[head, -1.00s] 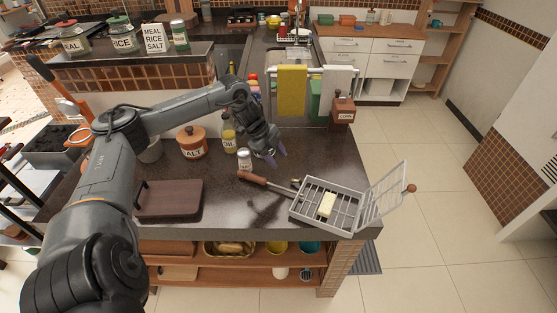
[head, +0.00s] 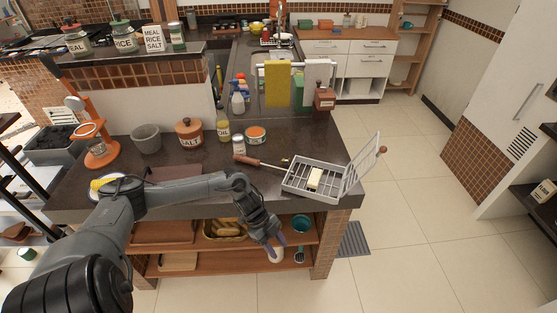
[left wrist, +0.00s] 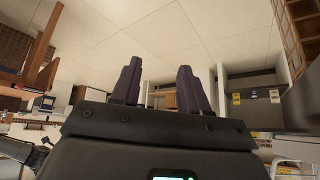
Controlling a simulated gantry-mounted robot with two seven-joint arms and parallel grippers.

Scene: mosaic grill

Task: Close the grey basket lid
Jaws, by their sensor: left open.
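The grey grill basket (head: 300,187) lies on the dark counter near its right front corner. A pale block (head: 315,178) rests inside it. Its grey lid (head: 361,163) stands raised on the right side, tilted outward, with a wooden knob (head: 382,149) at its tip. The basket's wooden handle (head: 246,160) points left. My left gripper (head: 277,247) is in front of the counter, below and left of the basket, apart from it. In the left wrist view its two fingers (left wrist: 158,85) are spread with nothing between them. My right gripper is not in view.
A salt jar (head: 189,133), an oil bottle (head: 223,126), a small shaker (head: 239,144) and a round tin (head: 256,135) stand behind the basket handle. A dark board (head: 172,173) lies left. A shelf with bread (head: 226,229) is under the counter.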

